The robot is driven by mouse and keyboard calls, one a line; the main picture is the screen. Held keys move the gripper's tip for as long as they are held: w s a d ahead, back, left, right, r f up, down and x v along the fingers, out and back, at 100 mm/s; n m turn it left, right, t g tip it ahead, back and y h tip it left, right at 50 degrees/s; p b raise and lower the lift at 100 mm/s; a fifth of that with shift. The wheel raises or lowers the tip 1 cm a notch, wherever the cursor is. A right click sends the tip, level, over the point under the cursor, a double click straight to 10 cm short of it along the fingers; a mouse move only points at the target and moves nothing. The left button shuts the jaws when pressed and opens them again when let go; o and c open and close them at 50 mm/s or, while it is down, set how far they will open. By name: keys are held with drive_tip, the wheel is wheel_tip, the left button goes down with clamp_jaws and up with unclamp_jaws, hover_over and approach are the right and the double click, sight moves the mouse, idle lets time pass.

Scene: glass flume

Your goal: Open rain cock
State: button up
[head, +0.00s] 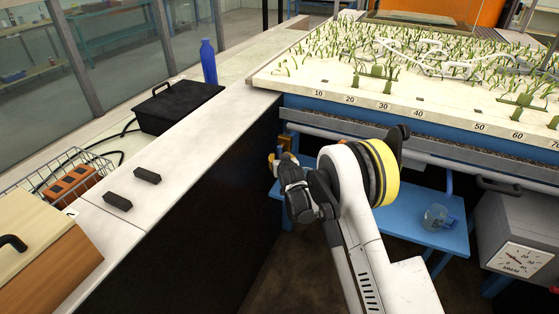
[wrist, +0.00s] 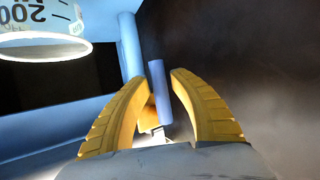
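The rain cock shows in the wrist view as a blue lever handle (wrist: 160,85) with a brass-coloured body (wrist: 149,116) behind it. In the head view a small brass-coloured part (head: 285,143), which looks like the cock, sits under the flume's near left corner, beside the pipe. My gripper (head: 281,159) is right in front of it. In the wrist view its two yellow fingers (wrist: 155,95) are spread, with the lever showing in the gap between them. Space shows on both sides of the lever. I cannot tell how deep it lies between the fingers. My wrist partly hides the cock in the head view.
The planted flume bed (head: 420,70) is above and right of my gripper. A clear jug (head: 437,218) stands on a blue shelf (head: 400,209) below; a marked clear vessel (wrist: 45,25) shows in the wrist view. A white-topped bench (head: 150,205) is at left. A grey dial box (head: 520,235) is at right.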

clamp_jaws()
idle(0.3)
drive_tip(key=d+n+g+h, duration=0.1)
drive_tip(key=n+h, duration=0.1)
drive_tip(key=d+r+n+g+h+p, duration=0.1)
drive_tip(key=n+h, duration=0.1)
drive_tip(key=h, duration=0.1)
drive_tip(key=s+d+r+n+g+h+p, duration=0.1)
drive_tip(key=n+g+h, duration=0.1)
drive_tip(key=h, duration=0.1)
idle(0.7)
drive_tip(key=shift+r, duration=0.1)
idle(0.4)
